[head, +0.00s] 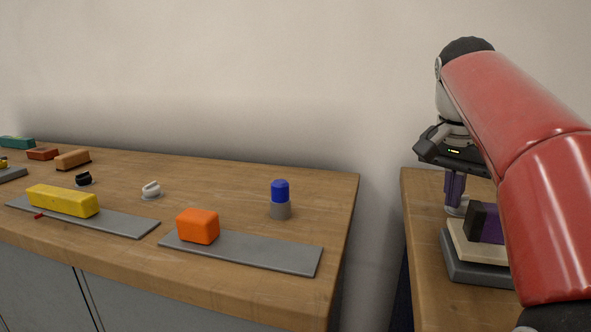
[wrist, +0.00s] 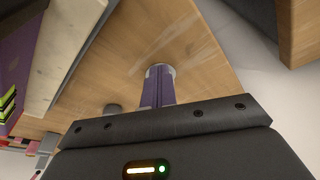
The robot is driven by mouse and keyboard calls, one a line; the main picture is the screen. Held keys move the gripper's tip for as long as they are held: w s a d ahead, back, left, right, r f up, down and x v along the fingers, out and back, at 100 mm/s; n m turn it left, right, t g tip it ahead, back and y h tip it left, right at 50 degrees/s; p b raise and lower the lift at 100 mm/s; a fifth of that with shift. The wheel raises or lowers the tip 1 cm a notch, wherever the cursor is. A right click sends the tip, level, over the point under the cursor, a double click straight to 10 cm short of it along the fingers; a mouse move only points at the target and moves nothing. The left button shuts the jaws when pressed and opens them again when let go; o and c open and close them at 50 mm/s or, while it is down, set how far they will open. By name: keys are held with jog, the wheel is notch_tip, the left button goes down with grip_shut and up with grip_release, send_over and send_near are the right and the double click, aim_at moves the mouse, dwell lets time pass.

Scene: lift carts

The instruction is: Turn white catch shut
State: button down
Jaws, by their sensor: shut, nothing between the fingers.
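A white catch (head: 151,189) on a round grey base stands on the left wooden top, between the yellow and orange blocks, well away from my gripper. My gripper (head: 455,200) is over the right wooden top, pointing down with its purple fingers shut and empty. In the wrist view the fingertips (wrist: 158,74) are at a pale round disc (wrist: 160,69) on the wood. The disc also shows below the fingers in the head view (head: 457,210). The fingers hide part of it, and I cannot tell whether they touch it or whether a catch stands on it.
A stacked block assembly on a grey base (head: 465,270) stands beside my gripper. The left top holds a black catch (head: 83,178), yellow block (head: 62,200), orange block (head: 198,226) and blue-topped peg (head: 280,197). A gap separates the two tops.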

jog(key=shift+s+d+r+p, duration=0.1)
jog(key=shift+s+d+p, duration=0.3)
jog(key=shift+d+p, duration=0.15)
jog(key=shift+s+d, duration=0.1)
jog(key=shift+d, duration=0.05)
dwell(0.4)
jog(key=shift+s, duration=0.35)
jog(key=v, duration=0.3)
jog(key=w+v, duration=0.1)
jog(key=v, duration=0.1)
jog(key=shift+d+r+p, duration=0.25)
jog(key=shift+r+p, duration=0.15)
jog(key=shift+r, duration=0.1)
